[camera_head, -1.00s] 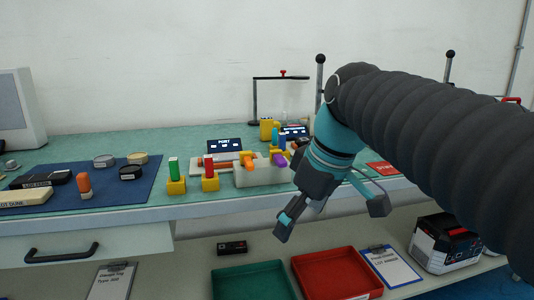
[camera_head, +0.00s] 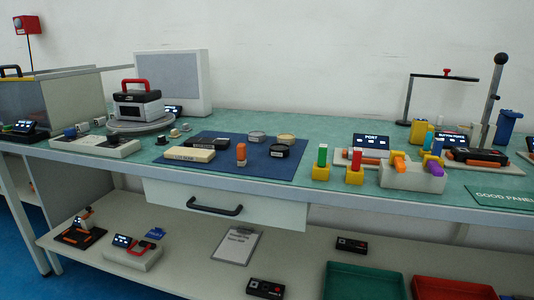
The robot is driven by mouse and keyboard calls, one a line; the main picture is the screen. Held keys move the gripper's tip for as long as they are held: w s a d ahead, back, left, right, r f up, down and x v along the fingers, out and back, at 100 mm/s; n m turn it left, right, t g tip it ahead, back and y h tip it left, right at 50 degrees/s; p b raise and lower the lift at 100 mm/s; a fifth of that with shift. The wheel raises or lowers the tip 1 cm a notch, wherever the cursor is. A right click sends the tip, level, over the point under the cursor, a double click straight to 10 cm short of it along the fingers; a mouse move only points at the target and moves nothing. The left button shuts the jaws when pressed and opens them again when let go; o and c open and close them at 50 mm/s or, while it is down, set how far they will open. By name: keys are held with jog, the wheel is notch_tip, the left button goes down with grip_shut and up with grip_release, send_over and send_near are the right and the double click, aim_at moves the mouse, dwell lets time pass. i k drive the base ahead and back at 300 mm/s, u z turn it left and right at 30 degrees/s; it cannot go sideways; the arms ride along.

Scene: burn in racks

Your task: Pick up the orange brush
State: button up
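A short upright orange piece (camera_head: 241,152), which looks like the orange brush, stands on the blue mat (camera_head: 222,167) near its front edge. Its lower part is darker, and its details are too small to make out. My gripper and arm are out of view.
A cream block (camera_head: 190,154), a dark box (camera_head: 209,141) and several round tins share the mat. Yellow holders (camera_head: 320,173) with coloured pieces stand to the right, next to a pale block (camera_head: 414,178). A drawer with a black handle (camera_head: 215,208) lies below the bench edge. Green (camera_head: 364,284) and red trays (camera_head: 452,290) sit on the lower shelf.

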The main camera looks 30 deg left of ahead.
aim_at(241, 152)
jog(key=k, duration=0.45)
jog(key=u, duration=0.45)
jog(key=i, duration=0.35)
jog(key=u, duration=1)
